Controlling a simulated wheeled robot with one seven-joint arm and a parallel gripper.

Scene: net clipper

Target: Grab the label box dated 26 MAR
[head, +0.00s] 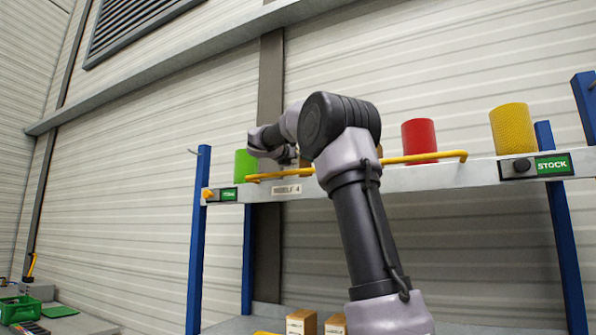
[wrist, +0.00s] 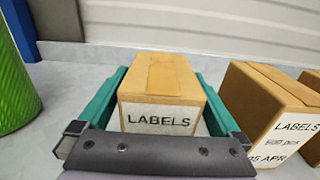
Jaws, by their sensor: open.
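In the wrist view a brown cardboard label box (wrist: 160,78) with a white "LABELS" front stands on the grey shelf between the two teal fingers of my gripper (wrist: 161,73). The fingers are open, one along each side of the box. The lower part of its label is hidden behind the dark gripper bar, so its date cannot be read. A second label box (wrist: 262,108) to the right reads "LABELS" and "05 APR". A third box (wrist: 312,82) is cut off at the right edge. In the head view my arm hides most of the upper-shelf boxes.
A green cylinder (wrist: 14,85) stands close left of my gripper. In the head view a yellow rail (head: 420,157) runs along the shelf front, with red (head: 419,138) and yellow (head: 512,128) cylinders to the right. More boxes (head: 301,323) sit on the lower shelf.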

